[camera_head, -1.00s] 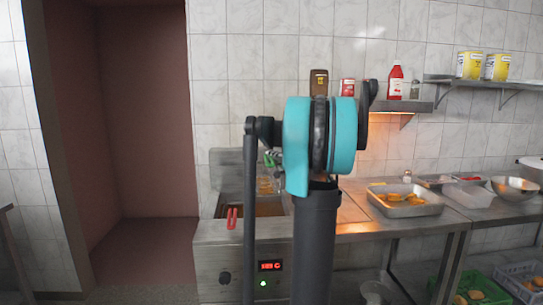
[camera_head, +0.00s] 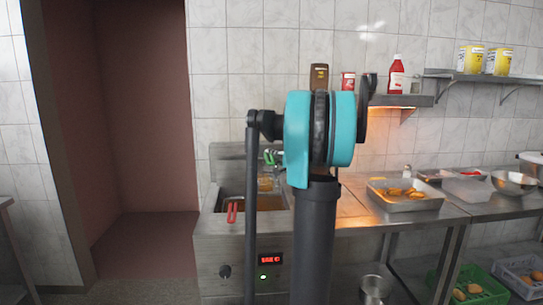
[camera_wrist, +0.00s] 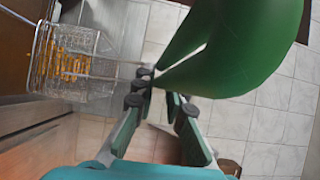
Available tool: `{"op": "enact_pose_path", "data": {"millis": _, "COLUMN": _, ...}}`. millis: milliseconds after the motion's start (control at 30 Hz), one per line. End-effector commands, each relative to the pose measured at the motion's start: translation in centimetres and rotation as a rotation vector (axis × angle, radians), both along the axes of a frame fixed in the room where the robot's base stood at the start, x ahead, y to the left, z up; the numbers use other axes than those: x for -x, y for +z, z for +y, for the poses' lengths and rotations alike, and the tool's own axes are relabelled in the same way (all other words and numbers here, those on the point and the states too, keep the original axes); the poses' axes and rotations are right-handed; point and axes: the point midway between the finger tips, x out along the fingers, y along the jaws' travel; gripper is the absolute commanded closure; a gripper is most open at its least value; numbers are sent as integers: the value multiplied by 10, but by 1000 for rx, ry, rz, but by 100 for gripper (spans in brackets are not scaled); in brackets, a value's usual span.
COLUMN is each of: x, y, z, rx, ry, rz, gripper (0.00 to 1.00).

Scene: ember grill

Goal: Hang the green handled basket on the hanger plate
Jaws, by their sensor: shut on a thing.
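My gripper (camera_wrist: 163,92) is shut on the narrow part of the green handle, close to its wire end. The green handled basket's handle (camera_wrist: 235,45) fills the upper right of the wrist view. Its wire cage (camera_wrist: 100,45), with golden food inside, is at the upper left there. In the head view the green handle (camera_head: 273,156) shows just left of my arm, and the cage (camera_head: 266,184) is small above the fryer well. The steel hanger plate (camera_head: 228,168) appears to be the upright panel behind the fryer. My arm hides part of this area, so I cannot tell whether the basket touches the plate.
A red handled basket (camera_head: 232,211) sits in the fryer (camera_head: 215,254) at the left of the well. A tray of food (camera_head: 408,203) stands on the steel counter to the right. A wall shelf with bottles (camera_head: 406,99) is behind my arm. Open floor is left of the fryer.

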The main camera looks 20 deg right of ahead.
Motion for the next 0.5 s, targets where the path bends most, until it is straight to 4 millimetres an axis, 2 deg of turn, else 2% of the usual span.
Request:
{"op": "enact_pose_path", "data": {"millis": 233, "x": 0, "y": -5, "z": 0, "rx": 0, "ry": 0, "rz": -1, "gripper": 100}}
{"op": "enact_pose_path", "data": {"millis": 267, "x": 0, "y": -5, "z": 0, "rx": 0, "ry": 0, "rz": -1, "gripper": 87}}
{"op": "enact_pose_path", "data": {"millis": 300, "x": 0, "y": -5, "z": 0, "rx": 0, "ry": 0, "rz": -1, "gripper": 82}}
{"op": "enact_pose_path", "data": {"millis": 433, "x": 0, "y": -5, "z": 0, "rx": 0, "ry": 0, "rz": 0, "gripper": 66}}
{"op": "enact_pose_path", "data": {"millis": 500, "x": 0, "y": -5, "z": 0, "rx": 0, "ry": 0, "rz": 0, "gripper": 64}}
